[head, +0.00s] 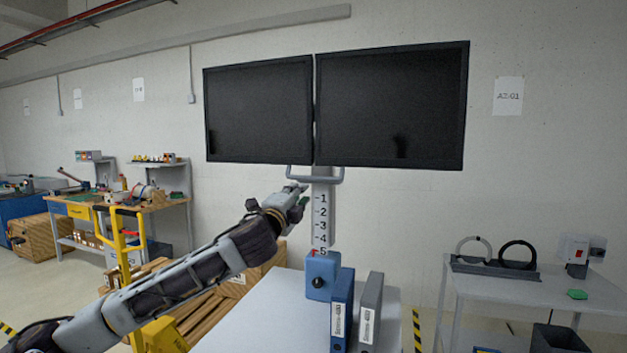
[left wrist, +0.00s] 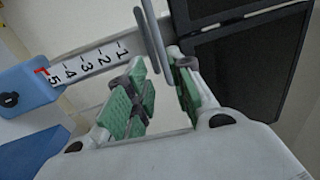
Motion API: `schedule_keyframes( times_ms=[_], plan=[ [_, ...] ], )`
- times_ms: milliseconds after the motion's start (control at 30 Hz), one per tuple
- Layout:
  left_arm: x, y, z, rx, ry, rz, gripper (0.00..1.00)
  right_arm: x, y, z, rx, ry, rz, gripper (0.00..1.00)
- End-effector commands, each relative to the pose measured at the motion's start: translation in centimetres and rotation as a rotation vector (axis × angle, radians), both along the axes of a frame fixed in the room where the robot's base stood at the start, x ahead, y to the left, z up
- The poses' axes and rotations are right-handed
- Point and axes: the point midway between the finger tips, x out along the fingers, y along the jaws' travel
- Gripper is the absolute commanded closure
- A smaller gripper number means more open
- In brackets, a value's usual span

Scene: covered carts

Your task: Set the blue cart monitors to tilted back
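Two black monitors (head: 258,110) (head: 392,105) hang side by side on a grey post (head: 322,225) marked 1 to 5. They look near upright; the exact tilt is hard to tell. A grey bar handle (head: 315,180) sits under them. A blue block with a black knob (head: 320,277) holds the post's foot, with a red pointer by the 5 in the left wrist view. My left gripper (head: 302,197) is just below the handle's left part. In the left wrist view its green-padded fingers (left wrist: 162,85) are apart and empty, with the handle (left wrist: 155,40) near the fingertips. My right gripper is out of view.
Blue and grey binders (head: 370,312) stand on the white cart top (head: 265,315) by the post. A side table (head: 535,287) with cable loops is at the right. A yellow hand truck (head: 122,250), wooden crates and a workbench are at the left.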

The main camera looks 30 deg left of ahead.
Motion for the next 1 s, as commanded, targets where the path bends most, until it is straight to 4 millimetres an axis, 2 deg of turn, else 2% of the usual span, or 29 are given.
schedule_keyframes(
  times_ms=[367,1000],
  plan=[
    [1.0,0.4,0.4,-0.004,-0.002,0.002,0.77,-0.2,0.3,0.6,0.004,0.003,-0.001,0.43],
    [5.7,1.4,1.3,-0.003,-0.001,0.0,0.77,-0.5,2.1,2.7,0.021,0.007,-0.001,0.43]
  ],
)
